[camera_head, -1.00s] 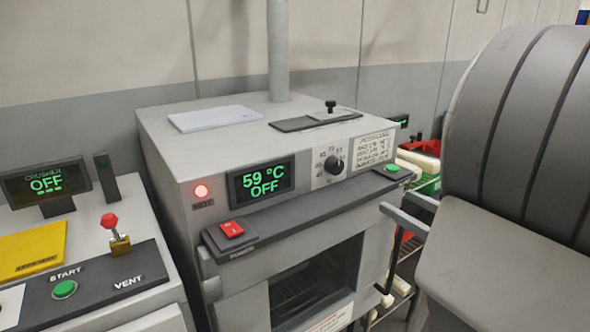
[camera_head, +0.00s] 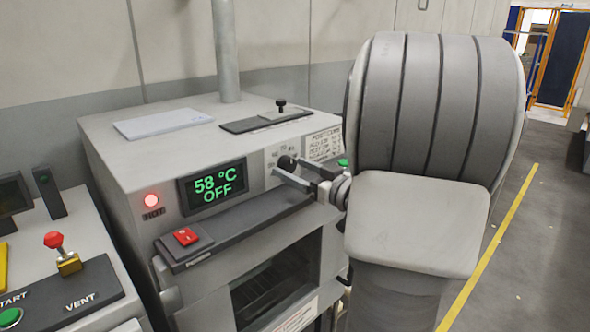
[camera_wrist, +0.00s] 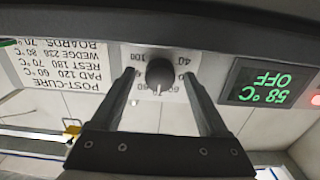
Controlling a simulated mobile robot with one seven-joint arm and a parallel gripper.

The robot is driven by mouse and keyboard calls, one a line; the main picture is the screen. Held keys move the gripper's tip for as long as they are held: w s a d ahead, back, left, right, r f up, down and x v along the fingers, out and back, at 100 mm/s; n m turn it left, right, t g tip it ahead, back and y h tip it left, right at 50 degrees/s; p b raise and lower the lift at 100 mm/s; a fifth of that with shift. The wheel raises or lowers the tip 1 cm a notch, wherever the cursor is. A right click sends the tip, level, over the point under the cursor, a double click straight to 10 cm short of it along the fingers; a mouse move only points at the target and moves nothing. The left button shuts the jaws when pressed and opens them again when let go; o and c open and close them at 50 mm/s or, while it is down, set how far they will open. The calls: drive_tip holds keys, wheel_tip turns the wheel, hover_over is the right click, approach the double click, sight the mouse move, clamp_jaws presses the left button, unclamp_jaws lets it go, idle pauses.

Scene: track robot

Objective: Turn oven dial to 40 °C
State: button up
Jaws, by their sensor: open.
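The oven dial (camera_head: 287,162) is a black round knob on a white scale plate on the grey oven's front, right of the display. In the wrist view, which is upside down, the dial (camera_wrist: 160,73) sits between the two fingers of my gripper (camera_wrist: 160,76). The fingers are open, one on each side, with gaps visible. The dial's white mark points to the picture's bottom, away from the 40 figure (camera_wrist: 180,57). The head view shows my gripper (camera_head: 285,167) at the dial, partly covering it. The green oven display (camera_head: 212,186) reads 58 °C OFF.
A red power switch (camera_head: 186,236) sits on the dark ledge (camera_head: 235,222) below the display. A red HOT lamp (camera_head: 152,200) is lit. A posted cure table (camera_head: 323,143) is right of the dial. A machine with START and VENT controls (camera_head: 60,290) stands at left.

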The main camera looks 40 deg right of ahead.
clamp_jaws()
idle(0.4)
